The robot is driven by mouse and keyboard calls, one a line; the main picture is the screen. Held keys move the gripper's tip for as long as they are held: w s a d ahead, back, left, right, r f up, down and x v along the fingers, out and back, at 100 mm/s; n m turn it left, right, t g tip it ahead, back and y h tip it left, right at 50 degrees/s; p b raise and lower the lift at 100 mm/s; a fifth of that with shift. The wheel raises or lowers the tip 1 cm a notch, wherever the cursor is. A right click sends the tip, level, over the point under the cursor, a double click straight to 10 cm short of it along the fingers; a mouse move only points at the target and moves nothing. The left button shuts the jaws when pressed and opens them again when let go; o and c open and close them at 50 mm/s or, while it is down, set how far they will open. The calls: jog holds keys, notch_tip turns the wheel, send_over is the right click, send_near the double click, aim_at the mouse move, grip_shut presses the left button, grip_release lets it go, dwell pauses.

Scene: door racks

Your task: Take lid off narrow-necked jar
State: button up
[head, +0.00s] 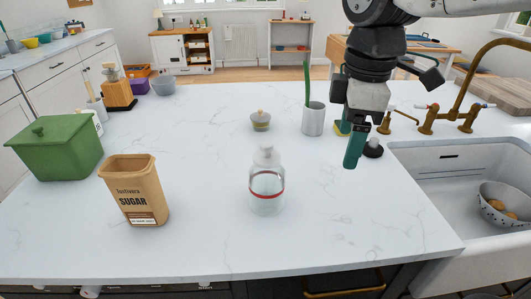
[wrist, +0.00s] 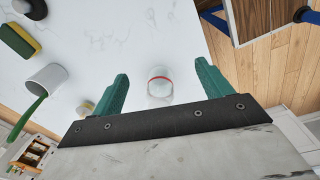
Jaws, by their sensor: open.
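The clear glass jar (head: 267,192) with a red band stands upright on the white counter. Its pale rounded lid (head: 266,154) with a knob sits on top of its neck. My gripper (head: 353,150) hangs above the counter, right of the jar and apart from it, with green fingers pointing down. In the wrist view the gripper (wrist: 162,72) is open and empty. The jar (wrist: 160,87) appears there between the fingers, farther off, seen from above. The lid's edge is hard to make out in that view.
A small lidded pot (head: 260,121) and a white cup (head: 313,119) with a green stalk stand behind the jar. A sugar box (head: 134,190) and green bin (head: 56,150) stand left. The sink (head: 430,180) is right. Counter around the jar is clear.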

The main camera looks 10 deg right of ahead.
aim_at(267, 144)
jog(key=w+a+n, duration=0.2)
jog(key=a+n, duration=0.2)
jog(key=w+a+n, duration=0.3)
jog(key=a+n, duration=0.1)
jog(key=w+a+r+n, duration=0.1)
jog(key=w+a+n, duration=0.2)
jog(key=a+n, duration=0.1)
jog(key=shift+g, duration=0.3)
jog(key=shift+w+a+f+n, duration=0.15)
jog(key=shift+a+f+n, duration=0.1)
jog(key=shift+n, duration=0.25)
notch_tip(267, 144, down, 7)
jog(key=shift+a+f, duration=0.1)
jog(key=shift+f, duration=0.1)
jog(key=c, duration=1)
